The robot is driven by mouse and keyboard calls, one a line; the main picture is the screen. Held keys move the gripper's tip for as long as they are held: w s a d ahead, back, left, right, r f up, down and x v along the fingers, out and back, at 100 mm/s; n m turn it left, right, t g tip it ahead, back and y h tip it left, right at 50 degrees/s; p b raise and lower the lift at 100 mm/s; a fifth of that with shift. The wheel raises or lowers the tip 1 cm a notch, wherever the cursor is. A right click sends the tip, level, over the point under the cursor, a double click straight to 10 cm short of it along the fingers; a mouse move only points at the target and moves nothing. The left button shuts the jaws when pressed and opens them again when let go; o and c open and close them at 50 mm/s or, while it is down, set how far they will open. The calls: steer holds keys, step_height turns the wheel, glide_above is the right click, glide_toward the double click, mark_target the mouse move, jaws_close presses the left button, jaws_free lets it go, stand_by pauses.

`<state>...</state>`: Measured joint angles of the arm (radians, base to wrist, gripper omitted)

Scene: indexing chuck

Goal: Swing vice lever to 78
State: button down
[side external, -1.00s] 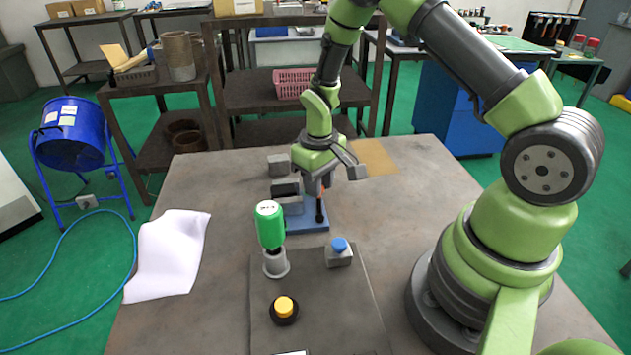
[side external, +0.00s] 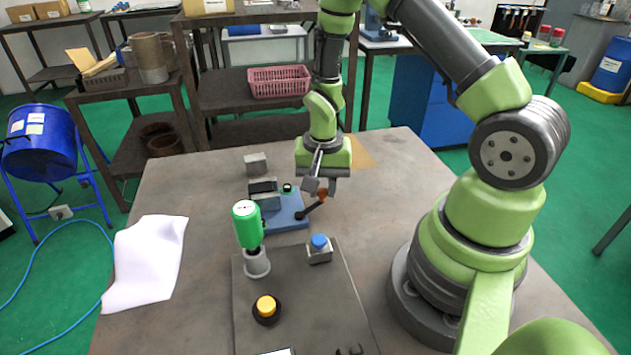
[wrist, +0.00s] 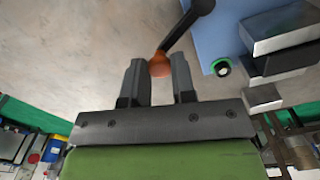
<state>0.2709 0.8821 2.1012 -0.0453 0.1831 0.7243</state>
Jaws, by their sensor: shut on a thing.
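The vice stands on a blue base (side external: 288,219) with grey jaw blocks (side external: 265,196) in the middle of the table. Its black lever (side external: 308,211) slants up and right from the base and ends in an orange knob (side external: 322,196). In the wrist view the black lever (wrist: 188,25) runs down to the orange knob (wrist: 159,65), which sits between the fingertips. My gripper (wrist: 158,82) is shut on the knob. In the side view my gripper (side external: 320,188) is above and right of the blue base. No scale numbers are readable.
A grey plate (side external: 300,300) in front holds a green-topped tool (side external: 247,225) in a holder, a blue button (side external: 319,242) and a yellow button (side external: 266,306). A loose grey block (side external: 256,163) lies behind the vice. White paper (side external: 145,262) lies at left.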

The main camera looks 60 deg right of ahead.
steer(key=shift+s+a+m, duration=0.2)
steer(key=shift+s+m, duration=0.25)
steer(key=shift+m, duration=0.45)
steer(key=shift+s+a+m, duration=0.15)
steer(key=shift+s+m, duration=0.25)
steer(key=shift+m, duration=0.5)
steer(key=c, duration=1.2)
jaws_free()
step_height(320, 180, up, 10)
